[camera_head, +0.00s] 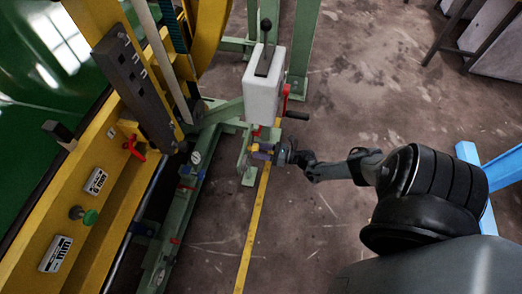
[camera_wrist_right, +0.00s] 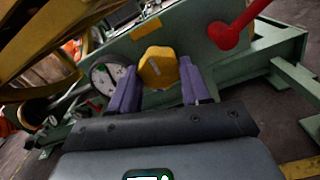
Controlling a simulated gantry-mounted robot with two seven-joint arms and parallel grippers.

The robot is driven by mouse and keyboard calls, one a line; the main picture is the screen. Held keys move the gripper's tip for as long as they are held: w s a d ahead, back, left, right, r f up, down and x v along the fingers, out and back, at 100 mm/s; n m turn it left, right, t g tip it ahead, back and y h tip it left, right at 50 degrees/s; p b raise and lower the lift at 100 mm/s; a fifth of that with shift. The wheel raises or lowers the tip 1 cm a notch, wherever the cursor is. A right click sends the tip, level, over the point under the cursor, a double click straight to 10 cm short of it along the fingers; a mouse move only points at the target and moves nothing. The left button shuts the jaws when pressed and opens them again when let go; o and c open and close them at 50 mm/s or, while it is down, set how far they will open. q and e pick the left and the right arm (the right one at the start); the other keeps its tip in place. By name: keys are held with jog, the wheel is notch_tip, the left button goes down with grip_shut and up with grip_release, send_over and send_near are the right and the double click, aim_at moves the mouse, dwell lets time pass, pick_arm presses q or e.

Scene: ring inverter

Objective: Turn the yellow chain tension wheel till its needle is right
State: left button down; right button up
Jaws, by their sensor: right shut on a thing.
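The yellow chain tension wheel (camera_wrist_right: 158,67) is a small knobbed handwheel on the green frame, in the middle of the right wrist view. My right gripper (camera_head: 264,153) has its purple fingers on either side of the wheel and is shut on it. The round white gauge (camera_wrist_right: 104,78) shows just left of the left finger in that view. It has a thin dark needle and some green on its face; the exact reading is too small to tell. A small white dial (camera_head: 196,157) also shows in the head view. My left gripper is not in view.
A red-handled lever (camera_wrist_right: 228,34) stands right of the wheel on the green frame. A white box (camera_head: 264,88) with a black-knobbed lever is above my right gripper in the head view. A yellow machine (camera_head: 75,190) fills the left. The concrete floor right of the frame is mostly clear.

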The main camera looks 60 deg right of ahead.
jog(key=shift+d+n, duration=0.1)
jog(key=shift+n, duration=4.9)
jog(key=o, duration=1.1)
jog(key=shift+c, duration=0.2)
jog(key=v, duration=1.1)
jog(key=shift+w, duration=0.1)
